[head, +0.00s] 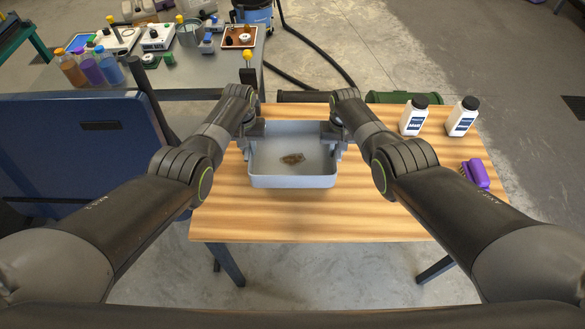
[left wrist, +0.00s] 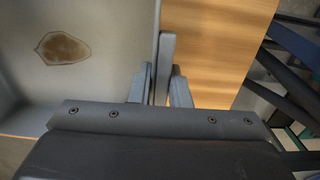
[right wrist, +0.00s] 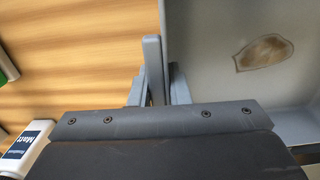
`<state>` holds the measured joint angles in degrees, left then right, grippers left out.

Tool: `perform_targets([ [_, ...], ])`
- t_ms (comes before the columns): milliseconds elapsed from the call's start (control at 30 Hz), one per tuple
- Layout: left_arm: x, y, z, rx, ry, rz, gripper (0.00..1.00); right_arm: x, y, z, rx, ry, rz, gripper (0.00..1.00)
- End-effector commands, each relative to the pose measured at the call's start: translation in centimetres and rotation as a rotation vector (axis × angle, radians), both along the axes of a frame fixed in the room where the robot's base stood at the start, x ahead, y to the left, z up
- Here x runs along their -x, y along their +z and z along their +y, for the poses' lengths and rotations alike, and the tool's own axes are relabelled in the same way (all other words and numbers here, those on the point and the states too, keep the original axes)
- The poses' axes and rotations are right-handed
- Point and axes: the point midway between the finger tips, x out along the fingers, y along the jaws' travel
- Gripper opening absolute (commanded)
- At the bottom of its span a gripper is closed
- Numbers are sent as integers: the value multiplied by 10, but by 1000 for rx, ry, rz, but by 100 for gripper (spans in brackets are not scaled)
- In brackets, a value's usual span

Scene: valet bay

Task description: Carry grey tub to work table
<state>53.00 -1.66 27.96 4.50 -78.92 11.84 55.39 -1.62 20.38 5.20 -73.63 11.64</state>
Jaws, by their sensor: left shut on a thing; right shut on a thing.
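The grey tub (head: 292,181) is over the wooden work table (head: 330,228), upright, with a brown patch on its inside floor. I cannot tell whether its bottom touches the table top. My left gripper (head: 250,140) is shut on the tub's left wall; in the left wrist view its fingers (left wrist: 158,88) straddle the tub wall. My right gripper (head: 334,138) is shut on the tub's right wall; in the right wrist view its fingers (right wrist: 157,88) straddle that wall. The tub's interior (left wrist: 100,85) also shows in both wrist views.
A dark blue panel (head: 80,145) is at the left. A grey bench (head: 190,70) with bottles and devices is behind left. The table's front strip is clear.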

Motion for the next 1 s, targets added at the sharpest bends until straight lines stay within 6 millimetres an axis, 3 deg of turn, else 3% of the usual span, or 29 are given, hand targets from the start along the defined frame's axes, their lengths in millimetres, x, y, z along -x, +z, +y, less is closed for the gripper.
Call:
perform_targets([
  [1000, -1, -43, 1, -1, 0, -2, 0, 0, -44, -1, 2, 0, -1, 0],
])
